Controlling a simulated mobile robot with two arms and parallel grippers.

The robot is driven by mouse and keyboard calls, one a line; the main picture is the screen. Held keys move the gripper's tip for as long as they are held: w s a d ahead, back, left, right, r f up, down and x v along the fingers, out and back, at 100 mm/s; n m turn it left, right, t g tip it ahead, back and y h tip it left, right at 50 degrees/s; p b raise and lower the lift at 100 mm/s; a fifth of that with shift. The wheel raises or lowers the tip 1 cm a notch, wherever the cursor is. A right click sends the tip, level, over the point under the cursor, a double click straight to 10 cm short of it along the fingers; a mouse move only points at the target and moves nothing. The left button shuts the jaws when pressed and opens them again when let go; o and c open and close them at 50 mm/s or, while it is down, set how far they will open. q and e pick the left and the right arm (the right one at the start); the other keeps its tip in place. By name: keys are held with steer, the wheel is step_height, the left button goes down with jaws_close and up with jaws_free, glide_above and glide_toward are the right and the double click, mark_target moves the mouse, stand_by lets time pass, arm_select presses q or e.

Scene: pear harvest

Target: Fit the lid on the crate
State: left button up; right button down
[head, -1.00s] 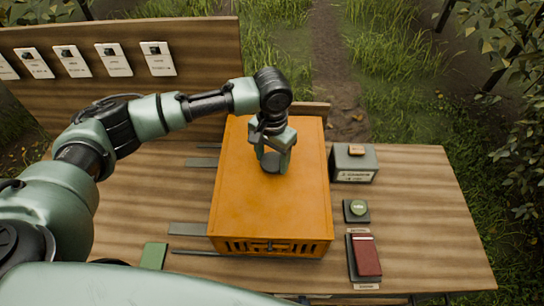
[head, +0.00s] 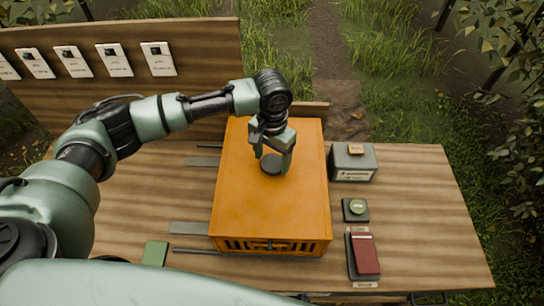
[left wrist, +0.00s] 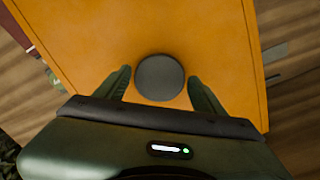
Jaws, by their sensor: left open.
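The orange crate (head: 290,248) stands on the wooden table with its slatted front facing me. The flat orange lid (head: 265,210) lies over its top and looks about level, its edges close to the crate's. A dark round knob (head: 270,167) is on the lid; it also shows in the left wrist view (left wrist: 160,78). My left gripper (head: 273,159) is open over the knob. In the left wrist view its fingers (left wrist: 158,84) stand on either side of the knob, with gaps. My right gripper is not in view.
Right of the crate are a grey box (head: 353,163), a green button on a dark base (head: 357,208) and a red booklet-like item (head: 365,255). Grey metal strips (head: 189,228) lie at left. A board with cards (head: 160,92) stands behind left.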

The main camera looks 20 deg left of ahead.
mark_target(272, 163)
arm_select(q)
steer(key=shift+r+p, duration=2.35)
steer(key=shift+r, duration=0.6)
step_height(272, 163, up, 4)
steer(key=shift+r, duration=0.2)
steer(key=shift+f, duration=0.1)
